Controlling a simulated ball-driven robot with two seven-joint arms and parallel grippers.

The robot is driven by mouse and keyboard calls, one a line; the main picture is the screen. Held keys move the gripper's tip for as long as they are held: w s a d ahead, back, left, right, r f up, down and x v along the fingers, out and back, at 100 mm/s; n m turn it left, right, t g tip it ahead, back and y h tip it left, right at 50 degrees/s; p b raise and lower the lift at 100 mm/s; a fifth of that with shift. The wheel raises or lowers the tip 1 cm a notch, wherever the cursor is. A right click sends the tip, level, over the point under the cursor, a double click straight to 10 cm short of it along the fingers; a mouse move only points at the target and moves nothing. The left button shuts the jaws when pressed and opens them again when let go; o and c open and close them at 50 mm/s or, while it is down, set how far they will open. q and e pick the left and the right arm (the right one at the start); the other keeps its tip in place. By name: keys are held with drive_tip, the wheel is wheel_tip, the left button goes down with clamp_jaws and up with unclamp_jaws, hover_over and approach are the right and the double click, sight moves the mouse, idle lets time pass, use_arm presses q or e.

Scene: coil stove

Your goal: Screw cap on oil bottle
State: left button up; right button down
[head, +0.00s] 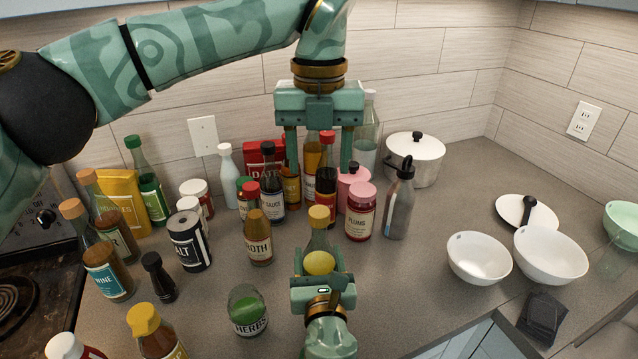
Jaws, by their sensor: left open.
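My left gripper (318,165) reaches down from above at the back of the counter. Its fingers are apart, in front of or among several bottles, and I see nothing held between them. I cannot tell whether the right fingers touch either one. No readable label marks an oil bottle.
Bottles and jars crowd the left and back, including a salt can (189,242), a herbs jar (247,312), a broth bottle (258,240) and a grey bottle (400,205). White bowls (479,258) are at right. Some counter between is clear.

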use_arm(q)
wheel_tip(320, 180, up, 2)
drive_tip(key=shift+r, duration=0.15)
use_arm(e)
drive_tip(key=shift+c, duration=1.9)
unclamp_jaws()
